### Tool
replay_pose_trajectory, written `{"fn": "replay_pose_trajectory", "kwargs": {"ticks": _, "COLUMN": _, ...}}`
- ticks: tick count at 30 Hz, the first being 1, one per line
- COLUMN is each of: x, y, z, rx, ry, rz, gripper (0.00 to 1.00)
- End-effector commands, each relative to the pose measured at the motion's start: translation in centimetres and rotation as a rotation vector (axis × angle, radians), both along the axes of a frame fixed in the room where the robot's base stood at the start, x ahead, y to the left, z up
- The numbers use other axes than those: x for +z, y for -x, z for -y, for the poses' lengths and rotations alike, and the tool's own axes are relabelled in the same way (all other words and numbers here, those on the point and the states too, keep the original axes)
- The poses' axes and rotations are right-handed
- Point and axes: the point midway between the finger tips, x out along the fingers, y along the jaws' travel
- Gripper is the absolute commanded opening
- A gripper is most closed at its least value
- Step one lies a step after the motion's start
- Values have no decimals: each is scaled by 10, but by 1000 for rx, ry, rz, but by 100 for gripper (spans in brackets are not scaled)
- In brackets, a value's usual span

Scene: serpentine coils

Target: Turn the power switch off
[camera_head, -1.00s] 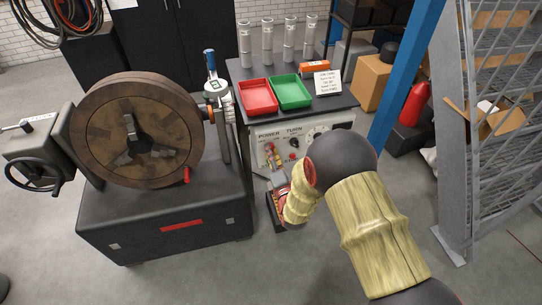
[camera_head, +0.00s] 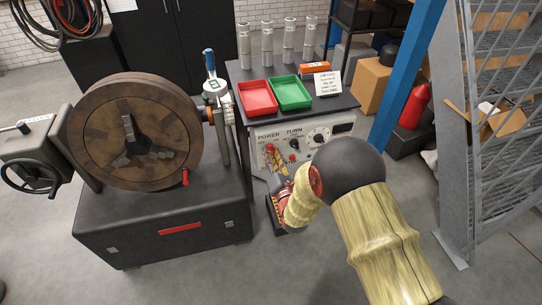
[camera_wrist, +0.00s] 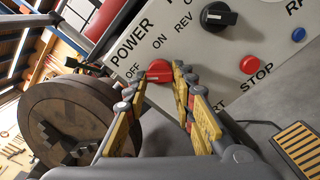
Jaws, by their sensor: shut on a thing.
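The red power switch (camera_wrist: 158,72) is on the light panel under the word POWER, near the OFF and ON marks, in the wrist view. It also shows small in the head view (camera_head: 270,148). My gripper (camera_wrist: 164,80) has its yellow fingers on either side of the switch and is shut on it. The fingers hide part of the knob, so its exact setting is hard to read. In the head view my gripper (camera_head: 272,160) reaches up to the panel's left part (camera_head: 262,163).
A black turn knob (camera_wrist: 218,16) and a red stop button (camera_wrist: 249,65) are right of the switch. A large lathe chuck (camera_head: 172,140) stands left. Red (camera_head: 258,108) and green trays sit on the bench above. A yellow-striped pedal (camera_wrist: 300,148) lies below.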

Motion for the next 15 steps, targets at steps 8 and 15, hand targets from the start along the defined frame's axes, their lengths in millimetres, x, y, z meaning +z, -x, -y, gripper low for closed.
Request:
{"fn": "replay_pose_trajectory", "kwargs": {"ticks": 8, "x": -2, "y": 1, "z": 0, "rx": 1, "ry": 2, "rz": -4, "gripper": 26}}
{"fn": "replay_pose_trajectory", "kwargs": {"ticks": 15, "x": -1, "y": 1, "z": 0, "rx": 1, "ry": 1, "rz": -2, "gripper": 40}}
